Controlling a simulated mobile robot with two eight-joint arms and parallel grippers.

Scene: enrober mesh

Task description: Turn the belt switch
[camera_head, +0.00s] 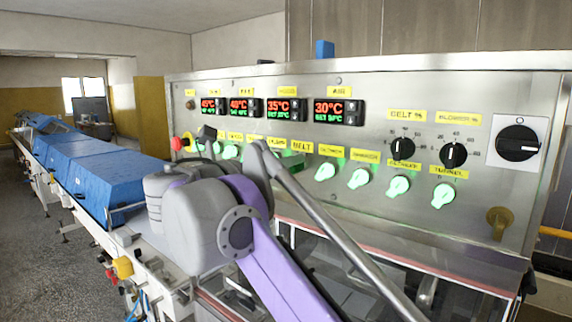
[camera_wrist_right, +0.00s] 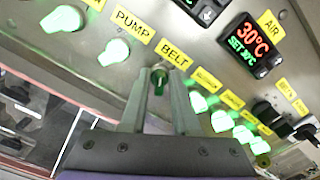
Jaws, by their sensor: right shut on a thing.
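The belt switch (camera_wrist_right: 159,76) is a small dark green knob under the yellow BELT label (camera_wrist_right: 175,54) on the steel control panel. It looks unlit, while the knobs beside it glow bright green. My right gripper (camera_wrist_right: 159,88) has its two grey fingers on either side of this knob and is shut on it. In the head view my purple and grey right arm reaches up to the panel below the BELT label (camera_head: 302,146). The arm hides the fingertips and most of the switch there. My left gripper is in neither view.
Lit green knobs stand close on both sides, including the pump knob (camera_wrist_right: 114,52) and a knob to the right (camera_head: 325,171). Black dials (camera_head: 453,154) and a large black rotary switch (camera_head: 517,143) are further right. A blue-covered conveyor (camera_head: 100,180) runs back at left.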

